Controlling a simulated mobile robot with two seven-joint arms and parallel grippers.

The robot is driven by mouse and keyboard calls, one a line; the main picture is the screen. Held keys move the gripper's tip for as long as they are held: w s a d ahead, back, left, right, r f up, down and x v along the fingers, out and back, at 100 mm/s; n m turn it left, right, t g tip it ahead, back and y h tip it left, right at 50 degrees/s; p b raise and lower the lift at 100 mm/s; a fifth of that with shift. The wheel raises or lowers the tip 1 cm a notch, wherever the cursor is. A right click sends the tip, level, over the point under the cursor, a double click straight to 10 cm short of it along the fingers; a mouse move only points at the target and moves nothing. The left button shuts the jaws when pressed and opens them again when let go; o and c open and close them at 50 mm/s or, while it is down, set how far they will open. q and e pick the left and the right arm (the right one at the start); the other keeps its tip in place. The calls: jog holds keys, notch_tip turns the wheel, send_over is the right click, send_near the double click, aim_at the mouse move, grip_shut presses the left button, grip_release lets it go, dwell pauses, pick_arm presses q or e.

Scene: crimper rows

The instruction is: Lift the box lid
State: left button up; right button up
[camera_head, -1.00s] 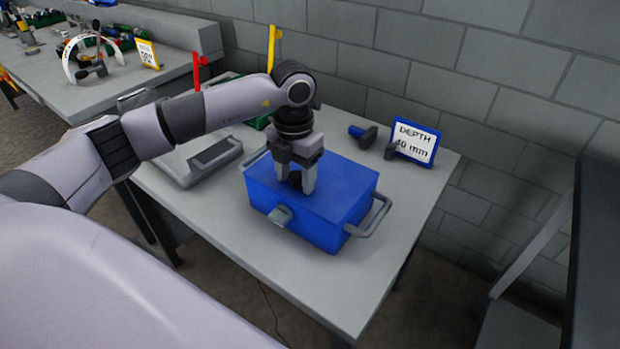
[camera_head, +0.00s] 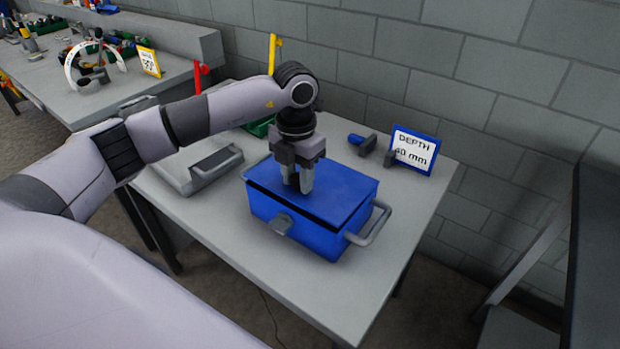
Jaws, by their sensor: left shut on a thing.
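The blue box (camera_head: 318,238) stands on the grey table, with a grey latch on its front and a grey handle at its right end. Its flat blue lid (camera_head: 342,192) sits slightly raised, with a dark gap under its front edge. My left gripper (camera_head: 298,186) points down over the lid and is shut on the lid's knob, which its fingers mostly hide. My right gripper is not in view.
A grey case (camera_head: 190,172) with a handle lies left of the box. The table's front (camera_head: 335,295) is clear.

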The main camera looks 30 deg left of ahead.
pick_arm(q)
jog(key=shift+w+d+r+p, duration=0.1)
jog(key=shift+w+r+p, duration=0.4)
jog(key=shift+r, duration=0.45)
jog(key=shift+w+r+p, duration=0.5)
jog(key=shift+w+r, duration=0.05)
jog(key=shift+r, duration=0.45)
jog(key=shift+w+d+r+p, duration=0.1)
jog(key=shift+w+r+p, duration=0.4)
jog(key=shift+r, duration=0.45)
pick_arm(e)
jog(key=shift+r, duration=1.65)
pick_arm(q)
jog(key=w+r+p, duration=0.2)
jog(key=w+r, duration=0.2)
jog(key=w, duration=0.3)
jog(key=shift+w+d+r, duration=0.15)
jog(key=shift+d+r, duration=0.05)
jog(key=shift+d, duration=0.05)
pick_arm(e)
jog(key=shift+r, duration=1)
